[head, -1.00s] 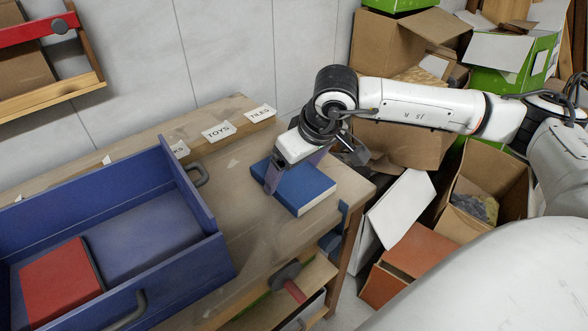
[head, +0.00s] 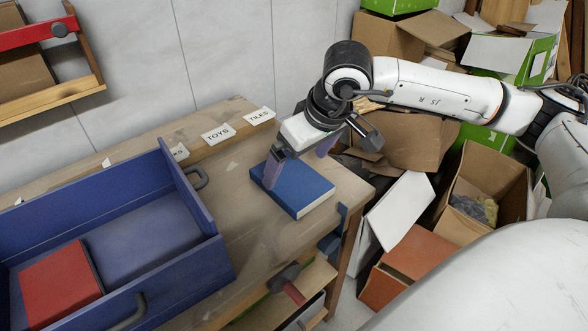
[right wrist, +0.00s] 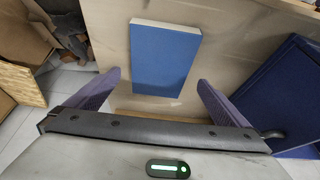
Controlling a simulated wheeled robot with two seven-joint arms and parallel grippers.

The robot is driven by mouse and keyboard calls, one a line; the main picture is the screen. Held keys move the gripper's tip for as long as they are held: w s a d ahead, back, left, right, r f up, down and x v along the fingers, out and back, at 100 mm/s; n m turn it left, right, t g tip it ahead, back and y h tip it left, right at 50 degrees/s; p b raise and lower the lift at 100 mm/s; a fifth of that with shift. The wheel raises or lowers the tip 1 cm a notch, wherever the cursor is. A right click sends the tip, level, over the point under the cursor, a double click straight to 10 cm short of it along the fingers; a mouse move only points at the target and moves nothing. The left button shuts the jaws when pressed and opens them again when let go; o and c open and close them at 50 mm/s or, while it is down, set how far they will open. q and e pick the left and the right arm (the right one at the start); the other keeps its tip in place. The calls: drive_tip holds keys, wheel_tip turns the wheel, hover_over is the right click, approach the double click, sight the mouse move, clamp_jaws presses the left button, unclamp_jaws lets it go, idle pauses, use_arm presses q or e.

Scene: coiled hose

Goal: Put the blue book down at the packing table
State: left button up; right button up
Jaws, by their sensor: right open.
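The blue book (head: 300,188) lies flat on the wooden packing table (head: 245,220), near its right end. It also shows in the right wrist view (right wrist: 165,58), lying on the tabletop ahead of the fingers. My right gripper (head: 298,163) is open above the book, its purple-grey fingers spread wide. In the right wrist view the open fingers (right wrist: 160,90) stand on either side of the book's near end, with nothing between them held. My left gripper is not in view.
A blue crate (head: 212,245) with a red book (head: 62,283) inside stands on the table's left. Label cards, one reading TOYS (head: 218,133), line the back ledge. Open cardboard boxes (head: 405,150) crowd the floor at right. Bare tabletop lies between crate and book.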

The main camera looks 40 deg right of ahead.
drive_tip(key=v, duration=0.7)
drive_tip(key=shift+r, duration=0.25)
